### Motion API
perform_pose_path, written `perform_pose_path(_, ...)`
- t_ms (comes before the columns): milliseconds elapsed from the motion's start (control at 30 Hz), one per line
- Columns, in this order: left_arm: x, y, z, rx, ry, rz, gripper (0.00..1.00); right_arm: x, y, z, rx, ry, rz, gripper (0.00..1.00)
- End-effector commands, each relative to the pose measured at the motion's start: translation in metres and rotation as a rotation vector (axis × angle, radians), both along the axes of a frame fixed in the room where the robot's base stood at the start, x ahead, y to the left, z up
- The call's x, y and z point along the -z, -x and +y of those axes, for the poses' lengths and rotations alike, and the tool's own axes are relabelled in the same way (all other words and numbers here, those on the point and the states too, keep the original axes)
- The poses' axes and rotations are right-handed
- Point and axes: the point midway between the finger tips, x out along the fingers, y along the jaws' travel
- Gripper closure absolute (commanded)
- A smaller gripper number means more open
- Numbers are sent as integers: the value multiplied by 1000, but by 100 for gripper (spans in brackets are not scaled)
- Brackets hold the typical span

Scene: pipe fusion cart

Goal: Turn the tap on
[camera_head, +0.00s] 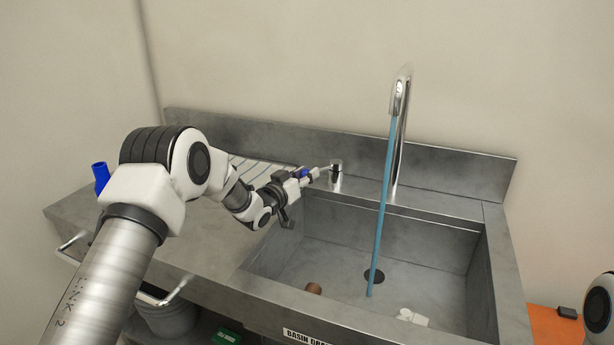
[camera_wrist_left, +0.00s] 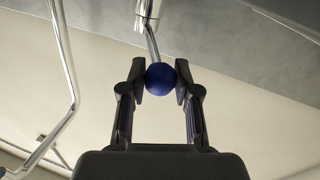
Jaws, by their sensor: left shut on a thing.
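The chrome tap spout (camera_head: 402,120) rises at the back of the sink, and a blue stream of water (camera_head: 384,210) runs from it down into the basin. The tap's lever body (camera_head: 336,178) stands left of the spout. Its thin lever reaches left to a blue ball knob (camera_wrist_left: 160,78). My left gripper (camera_head: 308,174) is at the lever's end. In the left wrist view, its two fingers (camera_wrist_left: 161,86) are shut on the knob, one on each side. The chrome lever (camera_wrist_left: 152,42) rises beyond the knob. My right gripper is not in view.
The steel basin (camera_head: 340,240) has a dark drain (camera_head: 374,276), a brown piece (camera_head: 313,288) and a white piece (camera_head: 412,317). A striped cloth or rack (camera_head: 250,168) lies behind my left arm. A blue object (camera_head: 101,178) stands at the far left.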

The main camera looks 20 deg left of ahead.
Motion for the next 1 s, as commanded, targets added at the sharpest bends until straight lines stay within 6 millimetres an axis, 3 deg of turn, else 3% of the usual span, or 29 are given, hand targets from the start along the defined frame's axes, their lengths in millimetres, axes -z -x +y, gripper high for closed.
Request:
perform_pose_path(33, -1, 0, -1, 2, -2, -2, 100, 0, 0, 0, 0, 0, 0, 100)
perform_pose_path(67, -1, 0, -1, 1, -2, -1, 58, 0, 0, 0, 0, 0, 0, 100)
perform_pose_path(100, -1, 0, -1, 1, -2, -1, 44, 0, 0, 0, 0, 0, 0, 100)
perform_pose_path(467, -3, 0, -1, 0, -1, 0, 43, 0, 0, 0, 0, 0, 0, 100)
perform_pose_path(567, -17, 0, -1, 0, -1, -1, 43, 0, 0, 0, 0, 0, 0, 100)
perform_pose_path(800, -73, 0, -1, 0, -1, -4, 43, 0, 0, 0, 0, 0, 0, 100)
perform_pose_path(1000, -98, 0, -1, 1, -2, -1, 43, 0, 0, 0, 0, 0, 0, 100)
